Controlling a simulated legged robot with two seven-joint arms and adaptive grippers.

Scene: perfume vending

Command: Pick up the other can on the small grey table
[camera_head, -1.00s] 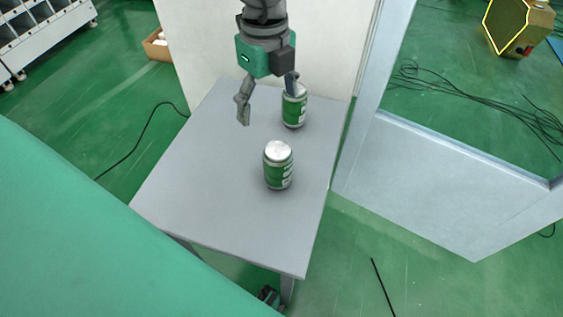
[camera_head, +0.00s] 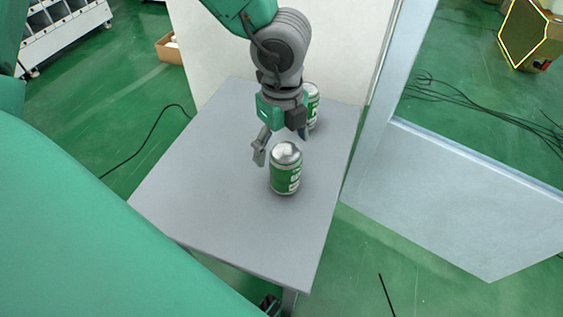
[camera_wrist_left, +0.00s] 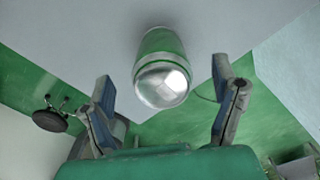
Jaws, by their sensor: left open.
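Two green and white cans stand upright on the small grey table (camera_head: 220,210). The near can (camera_head: 285,172), with a silver top, stands near the table's middle right. The far can (camera_head: 313,104) is partly hidden behind my gripper. My left gripper (camera_head: 281,146) is open and empty, just behind and above the near can in the head view. In the left wrist view the near can (camera_wrist_left: 160,70) shows ahead, between the spread fingers (camera_wrist_left: 165,102) and apart from them. My right gripper is not in view.
A white panel (camera_head: 215,50) stands behind the table, and a grey frame with a low panel (camera_head: 450,200) stands to its right. Black cables (camera_head: 460,95) lie on the green floor. The table's left and front parts are clear.

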